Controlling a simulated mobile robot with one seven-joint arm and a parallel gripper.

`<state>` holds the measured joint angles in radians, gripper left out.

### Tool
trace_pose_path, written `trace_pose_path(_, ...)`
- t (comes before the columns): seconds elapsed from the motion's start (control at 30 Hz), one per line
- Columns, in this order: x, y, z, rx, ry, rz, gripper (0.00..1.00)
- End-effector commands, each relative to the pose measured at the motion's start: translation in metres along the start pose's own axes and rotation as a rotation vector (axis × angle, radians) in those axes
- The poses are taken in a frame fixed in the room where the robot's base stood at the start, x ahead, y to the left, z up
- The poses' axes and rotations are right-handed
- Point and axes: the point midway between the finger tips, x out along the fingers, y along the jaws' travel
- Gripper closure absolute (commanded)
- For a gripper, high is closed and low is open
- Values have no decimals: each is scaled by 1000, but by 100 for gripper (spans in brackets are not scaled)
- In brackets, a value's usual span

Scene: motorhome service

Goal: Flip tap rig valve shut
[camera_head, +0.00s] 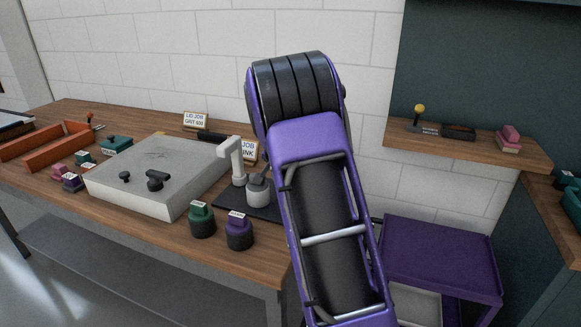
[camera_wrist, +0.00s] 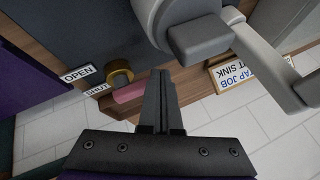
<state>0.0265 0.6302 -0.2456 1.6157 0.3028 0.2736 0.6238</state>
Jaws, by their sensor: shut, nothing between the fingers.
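The tap rig has a white tap (camera_head: 232,158) on a dark base (camera_head: 232,203), partly hidden behind my arm in the head view. In the wrist view, the pale tap (camera_wrist: 190,20) fills the top right. The valve has a brass body (camera_wrist: 120,72) and a pinkish-red lever (camera_wrist: 131,93), left of my fingers. An OPEN label (camera_wrist: 78,73) and a SHUT label (camera_wrist: 97,89) lie left of the valve. My gripper (camera_wrist: 160,75) is shut and empty, its tips just right of the lever's end; I cannot tell if they touch. The head view hides my gripper.
A TAP JOB sign (camera_wrist: 250,72) stands behind the tap. A pale box-like block (camera_head: 150,188) fills the bench to its left. A green-topped jar (camera_head: 202,220) and a purple-topped jar (camera_head: 238,232) stand at the front edge. A wall shelf (camera_head: 470,148) is at right.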

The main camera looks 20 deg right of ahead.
Motion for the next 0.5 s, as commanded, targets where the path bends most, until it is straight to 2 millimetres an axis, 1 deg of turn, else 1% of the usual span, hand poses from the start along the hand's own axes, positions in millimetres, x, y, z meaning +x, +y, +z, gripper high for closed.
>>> trace_pose_path(0.17,-37,-2,0,0,0,-3,100)
trace_pose_path(0.5,-118,-2,0,-2,-1,-3,100)
